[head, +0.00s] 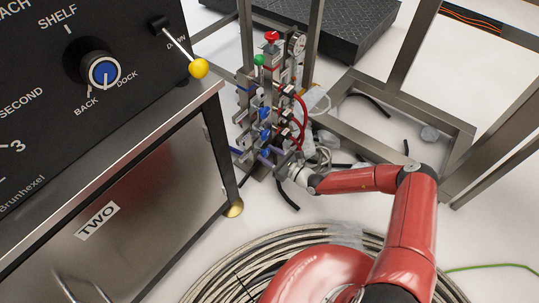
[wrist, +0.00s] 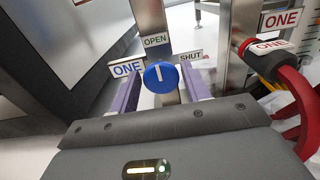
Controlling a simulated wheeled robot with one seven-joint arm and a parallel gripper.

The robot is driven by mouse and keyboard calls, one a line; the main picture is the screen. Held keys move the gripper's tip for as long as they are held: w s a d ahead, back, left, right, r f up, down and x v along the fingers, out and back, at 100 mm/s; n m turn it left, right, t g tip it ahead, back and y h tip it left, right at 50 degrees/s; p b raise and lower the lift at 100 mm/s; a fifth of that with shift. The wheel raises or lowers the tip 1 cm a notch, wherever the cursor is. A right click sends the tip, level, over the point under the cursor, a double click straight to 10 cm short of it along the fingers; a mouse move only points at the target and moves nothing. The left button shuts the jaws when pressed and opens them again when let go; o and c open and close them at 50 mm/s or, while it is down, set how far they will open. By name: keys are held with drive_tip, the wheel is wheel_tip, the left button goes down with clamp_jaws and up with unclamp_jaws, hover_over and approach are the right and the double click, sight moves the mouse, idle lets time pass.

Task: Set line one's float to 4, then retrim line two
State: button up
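In the wrist view a round blue knob (wrist: 160,77) with a white line pointing up sits on a metal post, below an OPEN label (wrist: 155,40). A SHUT label (wrist: 191,57) is at its right and a ONE label (wrist: 126,68) at its left. My gripper (wrist: 160,92) is open, its purple fingers on either side of the knob; I cannot tell whether they touch it. In the head view my gripper (head: 265,156) is low on the valve rack (head: 268,88). A graduated scale (wrist: 309,36) shows partly at the right edge; its float cannot be made out.
Red hoses (wrist: 294,93) with ONE tags run close on the right. The rack carries a red knob (head: 271,37), green knob (head: 259,60) and gauge (head: 297,43). A cabinet marked TWO (head: 97,221) stands left. Coiled hose (head: 215,268) lies on the floor beneath my arm.

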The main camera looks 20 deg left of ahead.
drive_tip(key=c, duration=0.6)
drive_tip(key=shift+m, duration=0.4)
drive_tip(key=m, duration=0.2)
drive_tip(key=shift+m, duration=0.4)
drive_tip(key=m, duration=0.3)
drive_tip(key=shift+w+m+b, duration=0.15)
drive_tip(key=shift+m+b, duration=0.2)
drive_tip(key=shift+m, duration=0.05)
drive_tip(key=m, duration=0.2)
drive_tip(key=m+b, duration=0.1)
drive_tip(key=m, duration=0.2)
drive_tip(key=shift+d+f, duration=0.1)
drive_tip(key=shift+f, duration=0.1)
drive_tip(key=m+b, duration=0.1)
drive_tip(key=m, duration=0.4)
drive_tip(key=shift+w, duration=0.1)
drive_tip(key=shift+m, duration=0.4)
